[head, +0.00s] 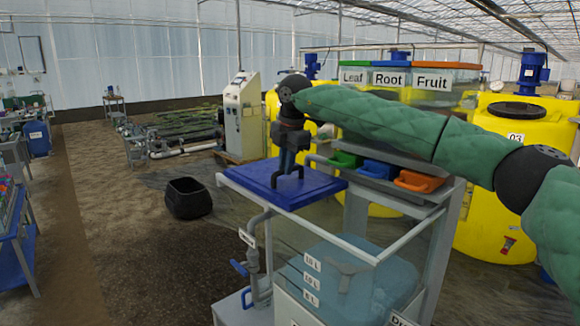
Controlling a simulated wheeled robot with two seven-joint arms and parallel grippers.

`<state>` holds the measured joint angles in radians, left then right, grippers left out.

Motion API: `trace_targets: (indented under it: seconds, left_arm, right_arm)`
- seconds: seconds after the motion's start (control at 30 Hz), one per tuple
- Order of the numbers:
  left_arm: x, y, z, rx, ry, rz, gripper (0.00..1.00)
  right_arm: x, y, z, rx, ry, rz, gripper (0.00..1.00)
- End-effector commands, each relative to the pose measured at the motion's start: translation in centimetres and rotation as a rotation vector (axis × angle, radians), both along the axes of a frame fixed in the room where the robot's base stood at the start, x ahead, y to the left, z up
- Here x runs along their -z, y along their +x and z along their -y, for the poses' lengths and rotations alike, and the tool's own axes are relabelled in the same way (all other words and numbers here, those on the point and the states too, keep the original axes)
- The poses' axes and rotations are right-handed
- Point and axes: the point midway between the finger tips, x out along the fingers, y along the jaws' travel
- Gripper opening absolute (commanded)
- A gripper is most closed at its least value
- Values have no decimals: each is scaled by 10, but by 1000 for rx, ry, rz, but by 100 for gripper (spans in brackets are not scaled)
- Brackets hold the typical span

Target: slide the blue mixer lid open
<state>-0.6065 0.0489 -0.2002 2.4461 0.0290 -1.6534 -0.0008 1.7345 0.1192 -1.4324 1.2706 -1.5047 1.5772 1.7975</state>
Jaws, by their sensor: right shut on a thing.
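The blue mixer lid (253,184) is a flat blue plate at the top left of the grey skid frame, with a dark handle (289,172) standing on it. My right arm, in a green sleeve, reaches across from the right. My right gripper (288,173) points down over the lid and is shut on the handle. The translucent mixer tank (350,275) with volume labels stands below, to the right of the lid. My left gripper is not in view.
Green, blue and orange trays (418,181) sit on the skid right of the lid. Labelled Leaf, Root and Fruit bins (390,80) and yellow tanks (495,225) stand behind. A grey pipe with a blue valve (252,262) runs below the lid. A black tub (188,198) stands on the floor left.

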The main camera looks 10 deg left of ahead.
Motion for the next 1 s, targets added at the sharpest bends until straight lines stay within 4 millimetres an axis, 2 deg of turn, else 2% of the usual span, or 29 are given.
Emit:
trace_targets:
  seconds: [0.3, 0.33, 0.4, 0.43, 0.77, 0.87, 1.0]
  left_arm:
    - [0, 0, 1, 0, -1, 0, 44]
    - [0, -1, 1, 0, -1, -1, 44]
    - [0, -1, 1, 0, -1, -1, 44]
    - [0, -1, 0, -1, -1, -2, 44]
    - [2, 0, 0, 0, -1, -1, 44]
    - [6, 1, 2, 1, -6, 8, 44]
    - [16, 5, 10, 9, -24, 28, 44]
  right_arm:
    - [0, 1, 1, 2, 0, 0, 0]
    - [0, 1, 1, 2, 0, 0, 20]
    - [0, 1, 1, 2, 0, 0, 34]
    - [0, 1, 1, 2, 0, 0, 36]
    - [-3, 0, 1, 1, 1, 0, 36]
    - [-11, -1, 2, 1, 2, 1, 36]
    - [-32, -3, 6, 1, 1, 3, 36]
